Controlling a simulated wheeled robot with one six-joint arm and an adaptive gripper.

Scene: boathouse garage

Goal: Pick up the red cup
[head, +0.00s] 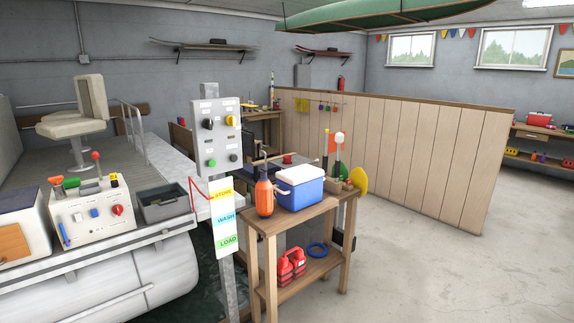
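I cannot make out a red cup for certain. A small red item (288,159) shows behind the cooler, too small and partly hidden to name. My gripper is not in view.
A wooden stand (300,216) holds an orange sprayer (265,196), a blue cooler (299,189) with a white lid, and a red life vest (291,266) below. A grey control post (215,135) stands left of it. A pontoon boat (150,272) fills the left. Concrete floor (430,270) is clear at right.

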